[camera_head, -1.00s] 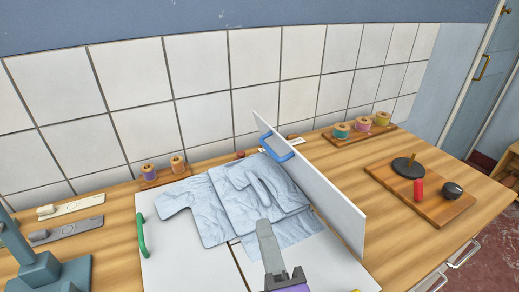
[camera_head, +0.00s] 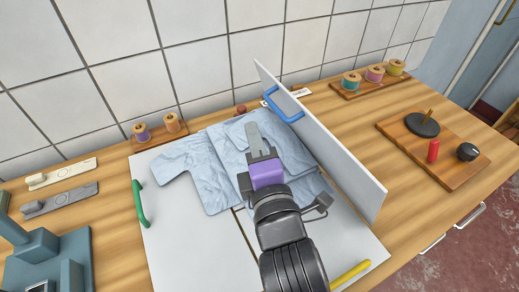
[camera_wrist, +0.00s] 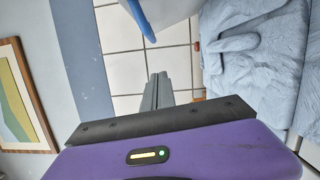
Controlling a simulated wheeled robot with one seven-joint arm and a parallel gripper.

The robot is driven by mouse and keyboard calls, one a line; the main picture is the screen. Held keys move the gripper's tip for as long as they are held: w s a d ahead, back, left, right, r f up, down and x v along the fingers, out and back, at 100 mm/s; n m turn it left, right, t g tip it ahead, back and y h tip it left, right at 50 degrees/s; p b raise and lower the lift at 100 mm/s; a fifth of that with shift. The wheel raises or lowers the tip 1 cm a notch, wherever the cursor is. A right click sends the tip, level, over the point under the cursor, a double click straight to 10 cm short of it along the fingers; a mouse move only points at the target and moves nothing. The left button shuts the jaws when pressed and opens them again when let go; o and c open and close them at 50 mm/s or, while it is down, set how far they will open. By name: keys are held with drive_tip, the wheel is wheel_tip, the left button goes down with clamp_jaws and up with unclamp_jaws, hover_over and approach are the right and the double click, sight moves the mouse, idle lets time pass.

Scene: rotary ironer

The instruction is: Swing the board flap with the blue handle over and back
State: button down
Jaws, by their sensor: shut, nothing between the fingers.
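The white board flap (camera_head: 345,160) stands raised on edge, leaning slightly, at the right of the folding board. Its blue handle (camera_head: 285,106) is on the flap's left face near the far end. The handle also shows in the wrist view (camera_wrist: 140,18). A pale blue shirt (camera_head: 205,168) lies folded on the white folding board (camera_head: 175,255). My gripper (camera_head: 254,130) is shut and empty, over the shirt and left of the flap, short of the blue handle. In the wrist view its closed fingers (camera_wrist: 158,92) point toward the tiled wall.
A green handle (camera_head: 139,203) is on the board's left edge and a yellow handle (camera_head: 350,275) on its front. Thread spools (camera_head: 375,74) on a rack and a wooden tray (camera_head: 455,175) with small items stand right. Spools (camera_head: 157,130) stand back left.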

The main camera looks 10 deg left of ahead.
drive_tip(key=shift+w+d+r+p, duration=0.15)
drive_tip(key=shift+w+d, duration=0.25)
drive_tip(key=shift+w, duration=0.3)
drive_tip(key=shift+w+d+p, duration=0.15)
drive_tip(key=shift+w+d, duration=0.3)
drive_tip(key=shift+w, duration=0.3)
drive_tip(key=shift+w+d+r+p, duration=0.15)
drive_tip(key=shift+w+d, duration=0.25)
drive_tip(key=shift+w, duration=0.3)
